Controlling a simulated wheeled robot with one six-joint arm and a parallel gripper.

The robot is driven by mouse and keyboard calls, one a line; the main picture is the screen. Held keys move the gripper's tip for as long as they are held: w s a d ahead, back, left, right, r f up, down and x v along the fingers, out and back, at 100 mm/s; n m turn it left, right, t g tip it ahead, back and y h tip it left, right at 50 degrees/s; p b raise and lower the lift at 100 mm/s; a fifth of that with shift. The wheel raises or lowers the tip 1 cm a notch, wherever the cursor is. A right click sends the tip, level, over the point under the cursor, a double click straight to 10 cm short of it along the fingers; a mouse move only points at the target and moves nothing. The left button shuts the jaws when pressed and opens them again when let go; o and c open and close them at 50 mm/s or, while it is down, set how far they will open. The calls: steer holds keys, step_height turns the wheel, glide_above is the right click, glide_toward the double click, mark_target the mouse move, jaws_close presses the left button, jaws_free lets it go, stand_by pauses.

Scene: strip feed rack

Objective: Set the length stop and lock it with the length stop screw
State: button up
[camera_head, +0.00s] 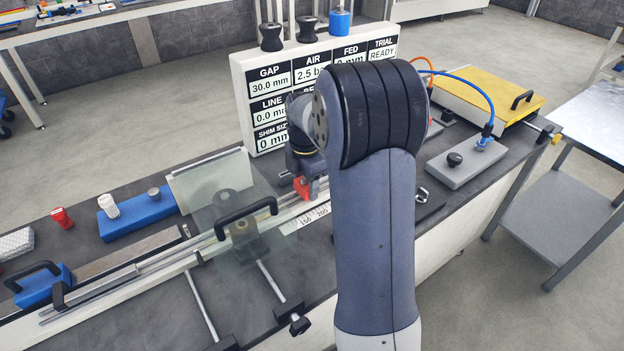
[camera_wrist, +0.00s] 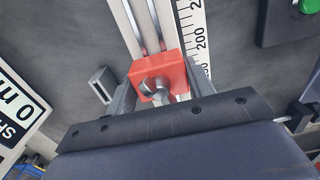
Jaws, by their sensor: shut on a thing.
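The red length stop (camera_head: 302,188) sits on the twin rails in the head view, beside the white scale. In the wrist view the length stop (camera_wrist: 172,66) is a red block with the grey length stop screw (camera_wrist: 155,87) on its face. My gripper (camera_wrist: 158,90) has a finger on either side of the block and is shut on it. In the head view my arm hides part of the gripper and the rails right of the stop. The screw cannot be made out there.
The scale (camera_head: 312,215) runs along the rails; 200 reads near the stop in the wrist view. A clear guard with a black handle (camera_head: 246,212) stands left of the stop. The display board (camera_head: 262,100) rises behind. A grey block with a black knob (camera_head: 462,165) lies right.

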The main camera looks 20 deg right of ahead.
steer(key=o, duration=1.4)
steer(key=shift+r, duration=0.15)
step_height(320, 180, up, 11)
steer(key=shift+f, duration=0.2)
step_height(320, 180, down, 11)
steer(key=shift+r, duration=0.15)
steer(key=d, duration=0.3)
steer(key=shift+w, duration=0.3)
steer(key=shift+r, duration=0.35)
